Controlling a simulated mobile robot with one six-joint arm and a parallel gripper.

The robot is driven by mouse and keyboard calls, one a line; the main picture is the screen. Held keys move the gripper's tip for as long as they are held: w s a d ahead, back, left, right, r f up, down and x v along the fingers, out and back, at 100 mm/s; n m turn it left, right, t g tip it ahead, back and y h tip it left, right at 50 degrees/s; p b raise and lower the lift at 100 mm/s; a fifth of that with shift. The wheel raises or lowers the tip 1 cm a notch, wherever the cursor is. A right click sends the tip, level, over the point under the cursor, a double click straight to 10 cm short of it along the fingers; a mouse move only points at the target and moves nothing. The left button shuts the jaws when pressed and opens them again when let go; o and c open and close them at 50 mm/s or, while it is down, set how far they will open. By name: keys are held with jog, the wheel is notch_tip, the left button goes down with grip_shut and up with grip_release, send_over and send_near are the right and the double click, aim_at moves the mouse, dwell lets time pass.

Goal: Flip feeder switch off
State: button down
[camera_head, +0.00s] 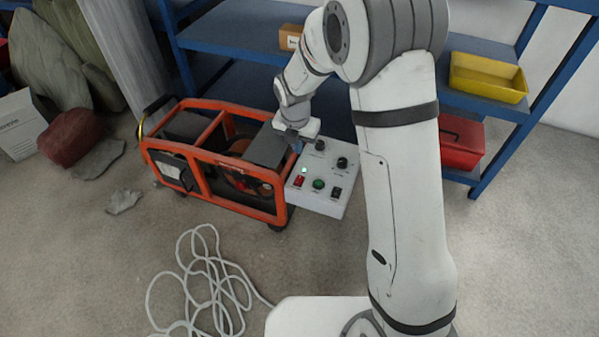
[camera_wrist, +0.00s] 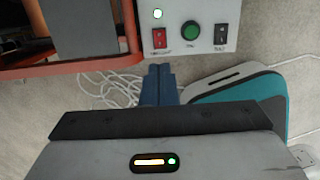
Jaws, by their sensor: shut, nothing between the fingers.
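A white control box (camera_head: 322,205) stands at the right end of an orange-framed machine. Its face carries a red rocker switch (camera_head: 299,181), a green round button (camera_head: 318,184) and a black rocker switch (camera_head: 336,192). The wrist view shows the red rocker (camera_wrist: 159,38), green button (camera_wrist: 191,30) and black rocker (camera_wrist: 221,34) along the top. Their labels are too small to read, so I cannot tell which is the feeder switch. My gripper (camera_wrist: 158,70) has its blue fingers shut together and empty, pointing toward the box and apart from the switches in the picture.
A small lamp (camera_wrist: 157,14) is lit above the red rocker. Two black knobs (camera_head: 342,162) sit farther back on the box. The orange-framed machine (camera_head: 212,165) adjoins it on the left. Blue shelving (camera_head: 235,30) stands behind. A pale cable (camera_head: 205,285) lies coiled on the floor.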

aim_at(301, 178)
jog(key=shift+f, duration=0.1)
jog(key=f+b, duration=0.2)
jog(key=f, duration=0.2)
jog(key=w+f+b, duration=0.1)
jog(key=f+b, duration=0.1)
jog(key=f, duration=0.3)
jog(key=f+b, duration=0.2)
jog(key=f, duration=0.2)
jog(key=shift+w+d+f+b, duration=0.25)
jog(key=shift+d+f+b, duration=0.05)
jog(key=shift+f+b, duration=0.05)
jog(key=shift+w+p, duration=0.1)
jog(key=shift+p, duration=0.5)
jog(key=shift+f, duration=0.2)
jog(key=shift+s+a, duration=0.25)
jog(key=shift+s, duration=0.55)
jog(key=shift+r, duration=0.15)
